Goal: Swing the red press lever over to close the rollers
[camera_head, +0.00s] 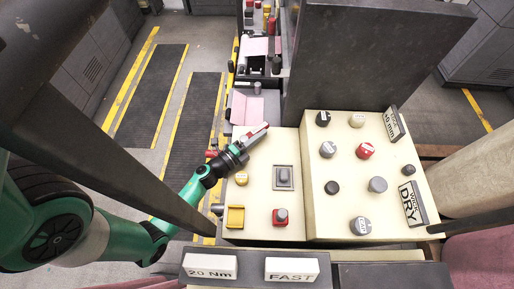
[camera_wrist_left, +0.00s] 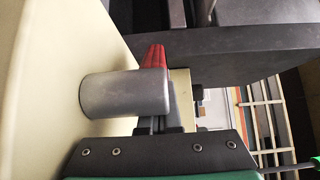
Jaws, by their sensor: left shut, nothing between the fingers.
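The red press lever (camera_head: 258,130) shows at the far left corner of the cream console in the head view, just beyond my gripper. In the left wrist view a red tapered piece (camera_wrist_left: 153,57) stands past a grey cylinder (camera_wrist_left: 125,94) that sticks out from a cream wall. My left gripper (camera_head: 243,147) is shut and empty, close to the lever. Its fingers show in the wrist view (camera_wrist_left: 157,125), partly hidden by the cylinder; I cannot tell whether they touch it. The rollers cannot be made out clearly. My right gripper is not in view.
Labelled blocks, "20 Nm" (camera_head: 210,266) and "FAST" (camera_head: 292,269), sit in front. Open floor lies left.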

